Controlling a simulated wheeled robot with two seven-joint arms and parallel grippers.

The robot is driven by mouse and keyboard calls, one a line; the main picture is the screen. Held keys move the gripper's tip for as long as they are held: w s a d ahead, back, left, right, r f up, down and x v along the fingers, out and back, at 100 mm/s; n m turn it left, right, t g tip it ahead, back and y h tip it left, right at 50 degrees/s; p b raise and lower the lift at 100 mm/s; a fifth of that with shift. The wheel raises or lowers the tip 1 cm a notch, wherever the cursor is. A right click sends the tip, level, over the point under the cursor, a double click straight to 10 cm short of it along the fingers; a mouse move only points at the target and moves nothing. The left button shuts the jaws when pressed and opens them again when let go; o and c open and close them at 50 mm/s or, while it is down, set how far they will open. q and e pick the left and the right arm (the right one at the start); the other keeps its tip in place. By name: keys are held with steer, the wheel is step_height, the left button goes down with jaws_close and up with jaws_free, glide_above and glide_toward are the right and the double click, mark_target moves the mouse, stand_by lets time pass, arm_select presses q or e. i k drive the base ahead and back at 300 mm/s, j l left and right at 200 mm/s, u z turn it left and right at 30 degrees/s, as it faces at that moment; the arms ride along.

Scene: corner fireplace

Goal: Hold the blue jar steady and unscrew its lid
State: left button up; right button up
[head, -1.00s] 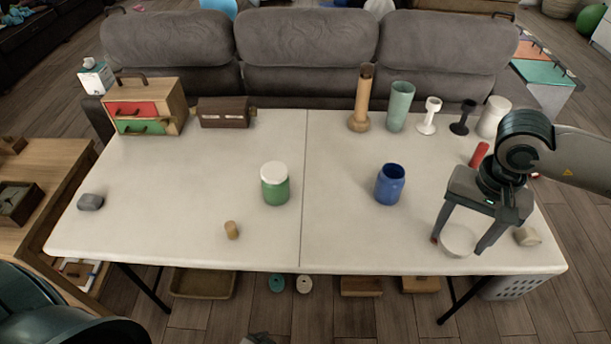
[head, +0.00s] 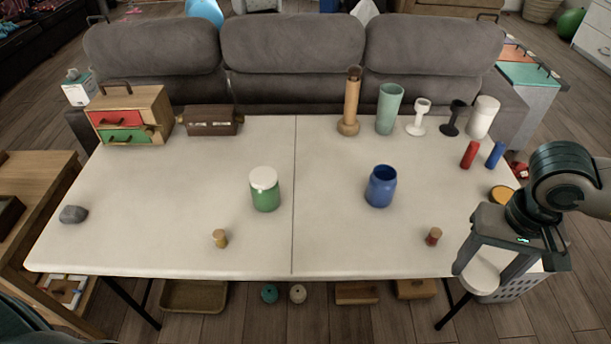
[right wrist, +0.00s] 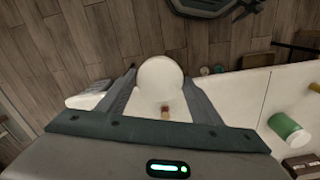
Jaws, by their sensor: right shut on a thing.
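The blue jar (head: 381,188) stands upright on the right half of the table, its mouth open with no lid on it. My right gripper (head: 478,278) is shut on a round white lid (head: 482,274) at the table's front right edge, to the right of the jar and nearer me. In the right wrist view the white lid (right wrist: 160,74) sits between the two fingers. My left gripper is not in view; only a dark part of my left arm shows at the lower left corner.
A green jar with a white lid (head: 265,190) stands left of the seam. Cups and a wooden vase (head: 351,105) line the back. Red and blue cylinders (head: 470,155) stand right. The table between is clear.

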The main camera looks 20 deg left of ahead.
mark_target(383, 181)
steer(key=i+j+u, duration=0.1)
steer(key=i+u, duration=0.5)
steer(key=u, duration=0.15)
steer(key=i+u, duration=0.25)
steer(key=u, duration=0.15)
